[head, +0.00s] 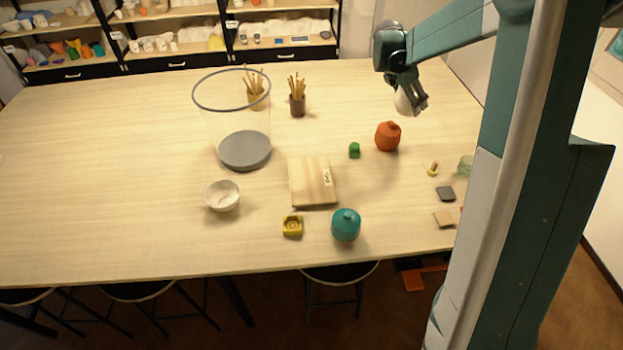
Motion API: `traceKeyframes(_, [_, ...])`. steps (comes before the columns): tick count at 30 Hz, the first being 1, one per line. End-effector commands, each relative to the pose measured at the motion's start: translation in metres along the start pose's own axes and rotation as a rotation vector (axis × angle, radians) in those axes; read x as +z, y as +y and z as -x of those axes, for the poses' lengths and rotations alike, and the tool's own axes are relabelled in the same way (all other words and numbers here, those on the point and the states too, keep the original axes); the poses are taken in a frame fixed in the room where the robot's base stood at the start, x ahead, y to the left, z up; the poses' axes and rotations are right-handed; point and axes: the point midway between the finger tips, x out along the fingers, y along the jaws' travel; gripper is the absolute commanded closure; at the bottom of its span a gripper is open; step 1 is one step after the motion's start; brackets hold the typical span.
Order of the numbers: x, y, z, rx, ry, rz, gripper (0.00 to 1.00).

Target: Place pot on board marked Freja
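A pale wooden board (307,181) lies in the middle of the table, with a small white label on its right side; the lettering is too small to read surely. My gripper (415,103) is above the far right of the table, pointing down. A teal pot (346,226) stands near the board's front right corner.
A clear cylinder with a grey base (245,150) and a white bowl (222,196) stand left of the board. A yellow item (292,226) lies in front, a green one (354,150) behind right. Brush holders (298,105) stand behind. The table's left is clear.

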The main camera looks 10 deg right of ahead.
Motion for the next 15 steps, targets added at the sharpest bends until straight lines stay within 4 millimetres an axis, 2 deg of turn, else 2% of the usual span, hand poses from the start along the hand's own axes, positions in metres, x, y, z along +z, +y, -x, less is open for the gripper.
traceKeyframes(3, [-0.031, 0.01, 0.018, 0.001, 0.003, 0.003, 0.56])
traceKeyframes(15, [-0.127, 0.024, 0.075, -0.005, 0.005, 0.0, 0.56])
